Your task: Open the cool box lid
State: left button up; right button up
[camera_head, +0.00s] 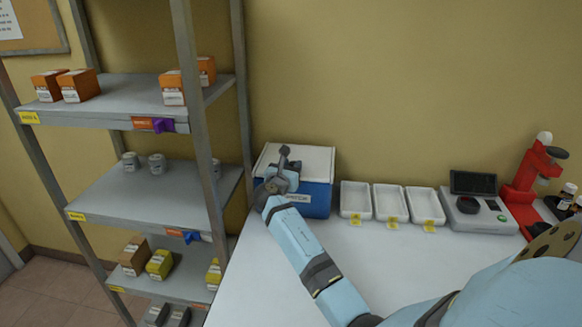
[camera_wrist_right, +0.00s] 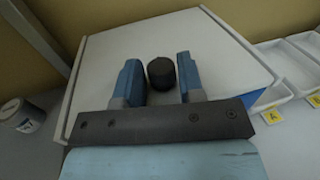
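The cool box (camera_head: 318,200) is blue with a white lid (camera_head: 312,158) and stands at the back left of the white table. The lid lies flat on the box and looks shut. A round dark knob (camera_wrist_right: 161,73) stands up from the lid in the right wrist view. My right gripper (camera_head: 284,170) reaches over the lid; it also shows in the right wrist view (camera_wrist_right: 158,76). Its two blue fingers are apart, one on each side of the knob, with gaps visible. Whether the fingertips reach down around it, I cannot tell. My left gripper is not in view.
Three white trays (camera_head: 390,203) with yellow tags stand right of the box. Beyond them are a grey device with a screen (camera_head: 473,205) and a red apparatus (camera_head: 530,180). A metal shelf (camera_head: 150,185) stands close on the left. The front of the table (camera_head: 260,280) is clear.

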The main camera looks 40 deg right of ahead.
grip_shut()
jog(key=shift+s+a+p, duration=0.15)
jog(key=shift+a+p, duration=0.1)
jog(key=shift+p, duration=0.1)
jog(key=s+d+p+v, duration=0.1)
jog(key=s+p+v, duration=0.1)
jog(key=p+v, duration=0.5)
jog(key=v, duration=0.6)
jog(key=shift+s, duration=0.45)
jog(key=shift+o, duration=2.4)
grip_release()
jog(key=shift+d, duration=0.1)
